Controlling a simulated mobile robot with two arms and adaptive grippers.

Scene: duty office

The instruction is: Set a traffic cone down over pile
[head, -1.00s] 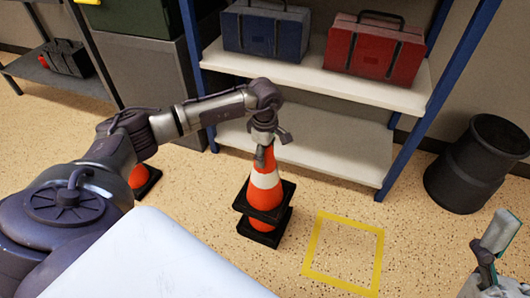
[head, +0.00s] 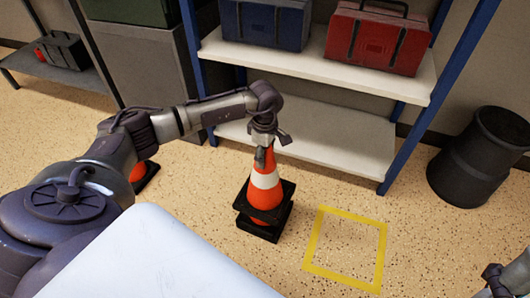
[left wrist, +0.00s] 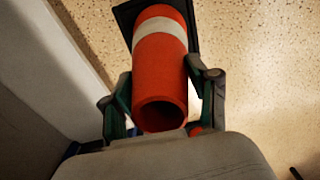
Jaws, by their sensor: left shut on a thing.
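My left gripper (head: 266,150) is shut on the top of an orange and white traffic cone (head: 265,181). The cone is upright, with its black square base directly above the pile (head: 258,232), whose black base stands on the floor. The held cone covers the rest of the pile. In the left wrist view the cone (left wrist: 160,75) sits between both fingers, its open top toward me. My right gripper (head: 494,277) shows only partly at the bottom right corner.
A yellow taped square (head: 313,236) on the floor right of the pile is empty. A shelf (head: 330,75) behind holds a blue and a red toolbox (head: 378,40). A black bin (head: 478,160) stands right. Another orange cone (head: 139,171) is partly hidden behind my left arm.

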